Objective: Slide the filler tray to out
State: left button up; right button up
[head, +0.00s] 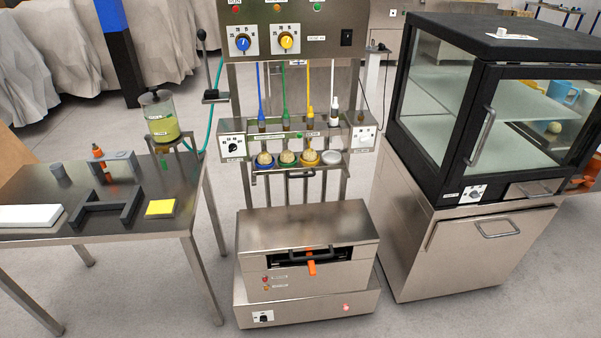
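The filling machine stands in the middle of the head view. Its filler tray (273,171) appears as a narrow ledge low on the machine, under the row of nozzles. The coloured cups hold pale, round contents. A dark bar handle (301,174) shows just below the tray's front. How far the tray stands out is hard to tell from this angle. Neither of my grippers is in view.
A steel box machine (308,235) with an orange lever (311,268) stands below the tray. A steel table (100,215) with tools and a jar (160,117) is at left. A black glass cabinet (490,110) stands at right. Grey floor is clear in front.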

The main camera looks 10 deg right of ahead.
aim_at(332, 159)
jog(key=i+l+z, duration=0.1)
jog(key=z, duration=0.25)
jog(key=i+l+z, duration=0.1)
jog(key=z, duration=0.25)
jog(key=i+z, duration=0.2)
jog(key=z, duration=0.15)
